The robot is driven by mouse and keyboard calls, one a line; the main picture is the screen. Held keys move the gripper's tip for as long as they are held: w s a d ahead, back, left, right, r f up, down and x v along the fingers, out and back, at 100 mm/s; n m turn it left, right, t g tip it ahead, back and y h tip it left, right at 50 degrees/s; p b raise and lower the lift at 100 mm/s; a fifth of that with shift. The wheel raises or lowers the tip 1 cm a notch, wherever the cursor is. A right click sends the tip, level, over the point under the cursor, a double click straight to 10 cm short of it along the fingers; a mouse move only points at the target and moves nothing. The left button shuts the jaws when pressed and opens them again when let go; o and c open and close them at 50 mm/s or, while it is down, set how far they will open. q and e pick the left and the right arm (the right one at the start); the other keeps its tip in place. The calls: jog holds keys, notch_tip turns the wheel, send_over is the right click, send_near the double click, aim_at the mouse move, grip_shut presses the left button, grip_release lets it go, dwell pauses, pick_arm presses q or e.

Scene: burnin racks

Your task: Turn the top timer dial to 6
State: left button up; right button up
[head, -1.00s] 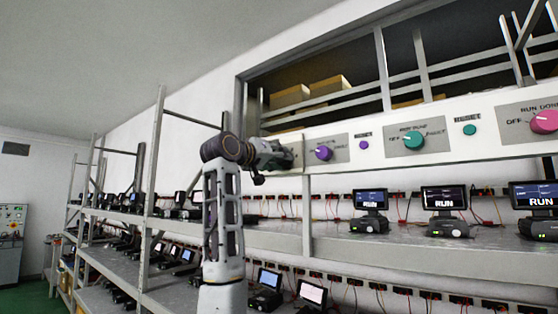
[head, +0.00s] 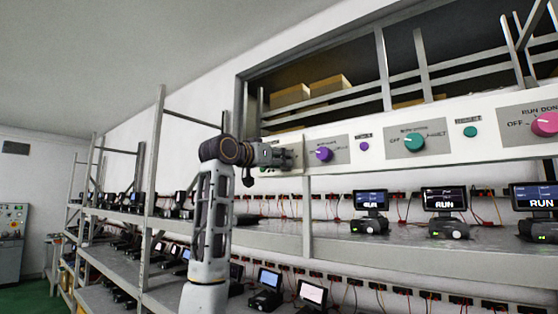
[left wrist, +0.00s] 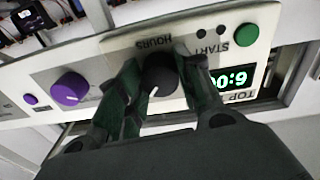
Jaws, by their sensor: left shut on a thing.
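The black top timer dial (left wrist: 160,76) sits on a pale panel marked HOURS in the left wrist view, where the lettering appears upside down. Its white pointer line shows. A green-lit display (left wrist: 232,79) beside it appears to read 6:00 upside down, its edge partly hidden. A green START button (left wrist: 246,35) is nearby. My left gripper (left wrist: 156,70) is shut on the dial, one dark green finger on each side. In the head view my left gripper (head: 276,155) is at the left end of the white control rail and hides the dial. My right gripper is out of view.
The white rail (head: 455,142) also carries a purple knob (head: 324,154), a teal knob (head: 414,142) and a pink knob (head: 545,124). The purple knob (left wrist: 69,89) is close to my fingers. Shelves below hold several small devices with screens (head: 443,199).

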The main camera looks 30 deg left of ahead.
pick_arm(q)
jog(key=shift+f, duration=0.1)
jog(key=o, duration=1)
jog(key=shift+o, duration=0.2)
jog(key=shift+s, duration=0.2)
jog(key=s+a, duration=0.1)
jog(key=s, duration=1)
jog(key=shift+s+a+f, duration=0.2)
jog(key=shift+s+f, duration=0.05)
jog(key=shift+f, duration=0.05)
